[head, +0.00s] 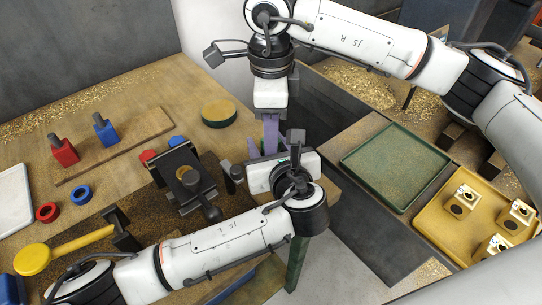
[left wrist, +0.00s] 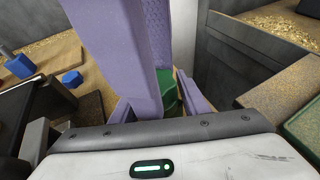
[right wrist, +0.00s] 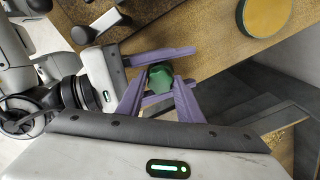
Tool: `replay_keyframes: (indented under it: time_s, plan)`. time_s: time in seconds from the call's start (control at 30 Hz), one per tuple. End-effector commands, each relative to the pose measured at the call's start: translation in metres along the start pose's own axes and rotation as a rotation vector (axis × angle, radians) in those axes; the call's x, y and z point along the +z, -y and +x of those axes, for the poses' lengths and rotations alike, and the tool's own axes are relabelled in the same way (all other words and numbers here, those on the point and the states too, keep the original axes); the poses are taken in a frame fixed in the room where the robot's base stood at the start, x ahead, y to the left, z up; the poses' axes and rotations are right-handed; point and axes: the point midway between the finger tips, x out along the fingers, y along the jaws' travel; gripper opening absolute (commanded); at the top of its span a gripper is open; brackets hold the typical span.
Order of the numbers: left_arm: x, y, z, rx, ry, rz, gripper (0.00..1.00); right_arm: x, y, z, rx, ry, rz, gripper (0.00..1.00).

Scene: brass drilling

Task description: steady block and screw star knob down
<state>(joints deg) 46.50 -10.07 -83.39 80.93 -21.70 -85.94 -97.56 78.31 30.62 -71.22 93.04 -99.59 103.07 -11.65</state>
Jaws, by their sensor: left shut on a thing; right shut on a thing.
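A green star knob (right wrist: 160,75) shows between the purple fingers of both grippers in the right wrist view. Part of it also shows low between fingers in the left wrist view (left wrist: 168,95). My right gripper (head: 270,132) comes down from above and is shut on the knob. My left gripper (head: 256,148) reaches in from the side, with one finger on each side just below the knob. It is shut on the block, which the fingers and knob hide. In the head view the grippers cover both things.
A dark fixture with a black-handled clamp (head: 188,180) stands left of the grippers. A red block (head: 63,151), a blue block (head: 105,131) and a round pad (head: 219,113) lie farther left and back. A green tray (head: 397,163) and a yellow tray (head: 440,215) with brass blocks are at right.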

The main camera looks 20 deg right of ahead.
Motion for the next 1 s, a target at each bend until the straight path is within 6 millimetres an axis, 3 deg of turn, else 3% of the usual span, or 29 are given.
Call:
replay_keyframes:
  time_s: [0.17,0.2,0.3,0.67,1.0]
  plan:
    - [-0.001,0.001,-0.001,-0.002,-0.002,0.001,0.0,0.0,0.001,0.0,-0.002,0.001,-0.001,0.06]
    - [-0.001,0.001,-0.001,-0.002,-0.002,0.001,0.0,0.0,0.001,0.0,-0.002,0.001,-0.002,0.38]
    - [-0.001,0.001,-0.001,-0.002,-0.002,0.001,0.0,0.0,0.001,0.0,-0.001,0.001,-0.002,0.52]
    - [-0.001,0.001,0.0,-0.002,-0.002,0.001,0.0,0.0,0.0,-0.005,-0.001,0.001,-0.004,0.52]
    - [-0.001,0.0,0.0,0.0,-0.002,0.0,0.0,0.001,0.0,-0.045,-0.001,0.001,-0.005,0.52]
